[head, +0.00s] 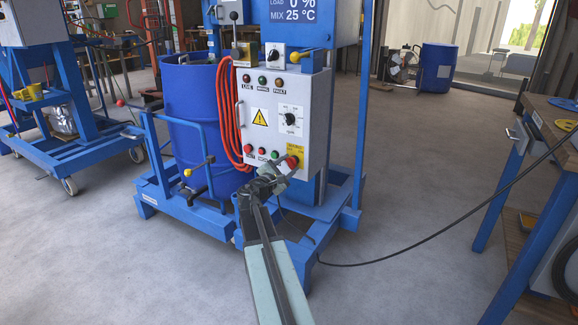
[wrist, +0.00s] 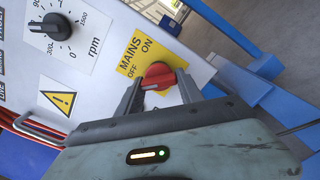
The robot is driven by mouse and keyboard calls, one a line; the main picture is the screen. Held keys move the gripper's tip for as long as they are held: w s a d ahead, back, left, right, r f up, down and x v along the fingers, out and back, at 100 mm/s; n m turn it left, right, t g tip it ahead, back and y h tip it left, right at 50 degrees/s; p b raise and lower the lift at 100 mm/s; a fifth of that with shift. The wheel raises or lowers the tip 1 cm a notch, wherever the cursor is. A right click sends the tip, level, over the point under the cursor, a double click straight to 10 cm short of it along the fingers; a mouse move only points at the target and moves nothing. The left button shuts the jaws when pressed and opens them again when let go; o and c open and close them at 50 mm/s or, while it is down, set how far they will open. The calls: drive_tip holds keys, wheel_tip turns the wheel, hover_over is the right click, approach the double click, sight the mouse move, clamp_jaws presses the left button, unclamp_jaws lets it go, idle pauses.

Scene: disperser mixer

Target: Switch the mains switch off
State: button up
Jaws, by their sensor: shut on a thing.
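The mains switch is a red rotary knob (wrist: 157,75) on a yellow plate (wrist: 134,45) marked MAINS, OFF and ON. In the wrist view the two fingers of my gripper (wrist: 159,88) stand on either side of the knob, shut on it. I cannot tell clearly whether the knob points to OFF or ON. In the head view my gripper (head: 286,166) reaches the lower right of the grey control panel (head: 262,147), at the yellow plate, and partly hides the knob.
The panel carries a speed dial (head: 291,119), a warning sign (head: 260,117), lamps and push buttons. An orange hose (head: 228,125) hangs on its left, beside a blue drum (head: 187,95). A black cable (head: 412,247) crosses the floor towards a bench at right.

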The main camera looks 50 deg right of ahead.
drive_tip(key=shift+w+a, duration=0.1)
drive_tip(key=o, duration=1.4)
drive_tip(key=v, duration=0.7)
drive_tip(key=shift+a, duration=0.35)
